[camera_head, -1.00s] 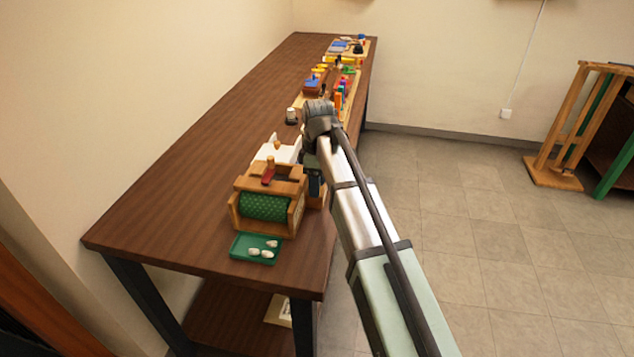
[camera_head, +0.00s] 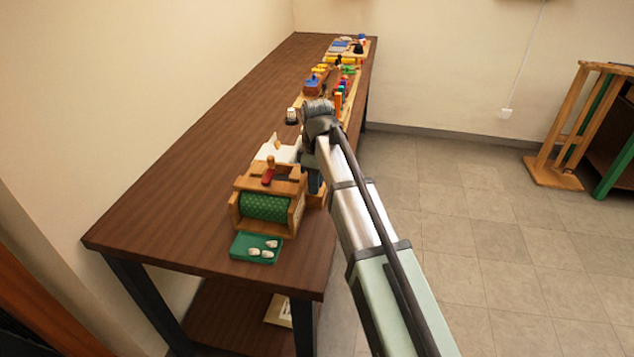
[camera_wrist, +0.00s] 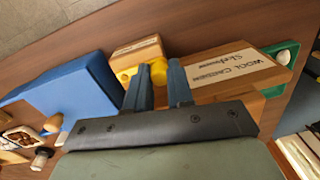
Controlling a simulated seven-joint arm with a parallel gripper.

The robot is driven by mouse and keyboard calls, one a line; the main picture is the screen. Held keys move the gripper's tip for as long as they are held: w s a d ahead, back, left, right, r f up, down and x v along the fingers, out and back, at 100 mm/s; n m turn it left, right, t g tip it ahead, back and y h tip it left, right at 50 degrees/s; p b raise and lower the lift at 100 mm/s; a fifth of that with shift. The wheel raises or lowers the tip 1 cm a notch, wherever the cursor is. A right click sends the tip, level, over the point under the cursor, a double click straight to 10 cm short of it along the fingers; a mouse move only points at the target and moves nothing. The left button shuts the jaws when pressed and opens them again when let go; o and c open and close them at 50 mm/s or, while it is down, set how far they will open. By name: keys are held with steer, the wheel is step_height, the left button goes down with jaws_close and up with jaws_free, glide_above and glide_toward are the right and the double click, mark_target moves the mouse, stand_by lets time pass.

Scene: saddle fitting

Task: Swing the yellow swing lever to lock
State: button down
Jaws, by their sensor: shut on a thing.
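The yellow swing lever (camera_wrist: 158,72) shows in the wrist view as a rounded yellow end between my fingertips, with more yellow to its left beside a small wooden block (camera_wrist: 138,52). My gripper (camera_wrist: 157,78) is shut on the lever; the fingers cover part of it. A wooden box labelled wool carder (camera_wrist: 235,72) lies just right of the fingers. In the head view, this box with a green roller (camera_head: 264,207) stands near the table's front edge. My arm hides the lever there.
A blue block (camera_wrist: 70,88) lies left of the fingers in the wrist view. A green tray (camera_head: 240,246) with white pieces sits in front of the box. A white item (camera_head: 277,152) stands behind it. The table's left side (camera_head: 190,165) is clear.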

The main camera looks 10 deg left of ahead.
steer(key=shift+a, duration=0.15)
steer(key=c, duration=1)
jaws_free()
step_height(320, 180, up, 14)
steer(key=shift+w, duration=0.3)
steer(key=shift+f, duration=0.1)
